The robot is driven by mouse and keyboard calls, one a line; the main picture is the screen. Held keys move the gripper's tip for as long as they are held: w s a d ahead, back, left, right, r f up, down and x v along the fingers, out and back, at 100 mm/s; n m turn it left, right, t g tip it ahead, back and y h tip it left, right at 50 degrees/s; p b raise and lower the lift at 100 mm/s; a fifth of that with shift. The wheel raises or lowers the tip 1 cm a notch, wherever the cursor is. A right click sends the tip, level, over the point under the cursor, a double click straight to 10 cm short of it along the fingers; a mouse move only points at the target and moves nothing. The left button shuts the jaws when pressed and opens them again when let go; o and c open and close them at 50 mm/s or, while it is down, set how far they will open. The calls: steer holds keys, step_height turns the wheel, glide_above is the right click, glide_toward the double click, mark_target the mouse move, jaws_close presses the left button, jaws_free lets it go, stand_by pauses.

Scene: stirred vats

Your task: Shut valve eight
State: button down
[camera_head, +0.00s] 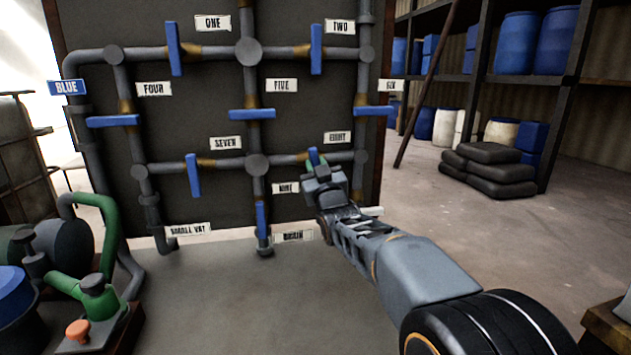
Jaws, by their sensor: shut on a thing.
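A dark panel (185,115) carries grey pipes with blue lever handles and white number labels. The label EIGHT (337,137) is at the lower right of the panel. Below and left of it is the handle of valve eight (313,156), on the horizontal pipe.
Nearby handles are seven (194,175) upright at left, nine (261,220) upright below, and five (252,114) level above. A green pump (95,295) stands at lower left. Shelves with blue drums (520,42) and stacked sacks (487,170) are at right. The floor between is clear.

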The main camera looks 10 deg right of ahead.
steer(key=shift+f+m+h+b, duration=0.15)
steer(key=shift+m+h+b, duration=0.8)
steer(key=shift+m, duration=0.65)
steer(key=shift+m+h, duration=0.25)
steer(key=shift+m, duration=0.05)
steer(key=c, duration=1)
jaws_free()
steer(key=v, duration=1.3)
steer(key=shift+s+f, duration=0.1)
steer(key=shift+s, duration=0.3)
